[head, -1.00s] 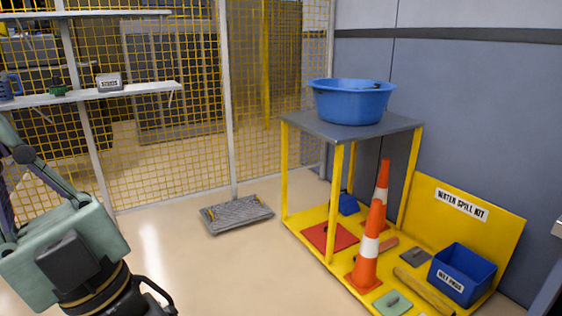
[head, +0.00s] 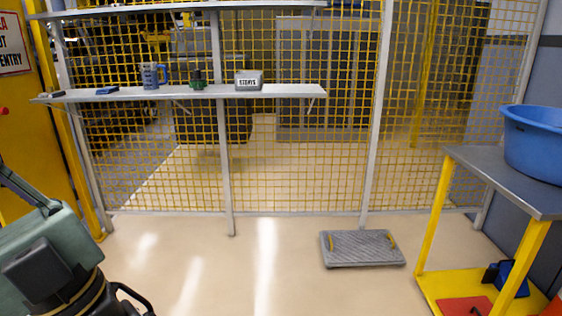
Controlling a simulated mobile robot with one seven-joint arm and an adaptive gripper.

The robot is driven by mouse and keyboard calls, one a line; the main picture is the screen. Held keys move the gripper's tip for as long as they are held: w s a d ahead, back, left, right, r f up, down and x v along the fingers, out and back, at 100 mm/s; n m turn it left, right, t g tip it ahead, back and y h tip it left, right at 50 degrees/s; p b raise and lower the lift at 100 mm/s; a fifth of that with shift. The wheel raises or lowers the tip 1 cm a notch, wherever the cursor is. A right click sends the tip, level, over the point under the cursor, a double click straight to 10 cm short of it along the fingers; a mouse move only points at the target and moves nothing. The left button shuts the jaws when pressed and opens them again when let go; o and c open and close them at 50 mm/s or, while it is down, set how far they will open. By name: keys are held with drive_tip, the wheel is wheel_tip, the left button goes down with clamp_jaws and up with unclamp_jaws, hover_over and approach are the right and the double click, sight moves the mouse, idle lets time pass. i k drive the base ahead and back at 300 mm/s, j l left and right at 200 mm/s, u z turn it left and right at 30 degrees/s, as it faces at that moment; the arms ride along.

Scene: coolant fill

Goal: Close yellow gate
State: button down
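A yellow panel (head: 30,130) stands at the far left in the head view, with a white sign (head: 10,42) with red and black lettering, partly cut off, the word ENTRY readable. A small red knob (head: 4,111) sits on it at the picture's left edge. It looks like the yellow gate, but most of it is outside the view, so I cannot tell whether it is open or closed. My gripper is not in view.
A yellow mesh fence (head: 300,160) with shelves (head: 190,93) spans the back. A grey step platform (head: 362,248) lies on the floor. A yellow-legged table (head: 470,160) with a blue tub (head: 535,140) stands right. The middle floor is clear.

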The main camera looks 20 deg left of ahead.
sight(29, 146)
drive_tip(key=i+u, duration=0.4)
drive_tip(key=i, duration=0.25)
drive_tip(key=i+u, duration=0.4)
drive_tip(key=i, duration=0.25)
drive_tip(key=i+u, duration=0.45)
drive_tip(key=i, duration=0.15)
drive_tip(key=i+l+u, duration=0.15)
drive_tip(key=i+u, duration=0.3)
drive_tip(key=i, duration=0.15)
drive_tip(key=i+u, duration=0.1)
drive_tip(key=u, duration=0.8)
drive_tip(key=i+l+z, duration=0.15)
drive_tip(key=i, duration=0.7)
